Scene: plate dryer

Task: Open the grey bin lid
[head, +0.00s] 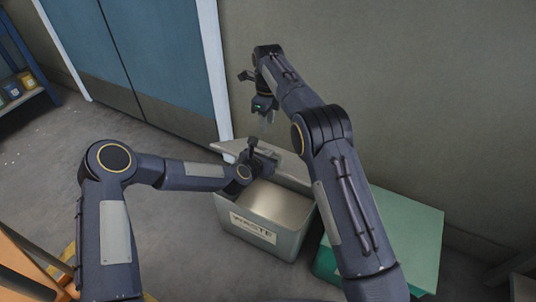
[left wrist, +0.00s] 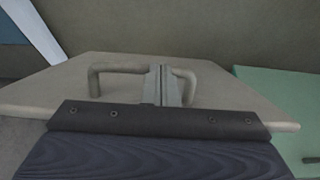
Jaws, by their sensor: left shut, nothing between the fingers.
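The grey bin (head: 295,238), marked WASTE, stands on the floor with its inside showing. Its grey lid (head: 228,147) is raised at the back of the bin, toward the wall. The lid (left wrist: 225,110) also fills the middle of the left wrist view, with its bar handle (left wrist: 115,68). My left gripper (head: 262,157) is at the raised lid; its fingers (left wrist: 163,86) are shut with nothing between them and overlap the middle of the handle. Whether they touch it is unclear. My right gripper (head: 266,120) hangs above and behind the lid; its finger gap is unclear.
A green bin (head: 410,225) stands close to the right of the grey one, partly behind my right arm. A wall is close behind both. A blue door (head: 150,60) and a shelf with jars (head: 25,85) are at the left. The floor left of the bin is clear.

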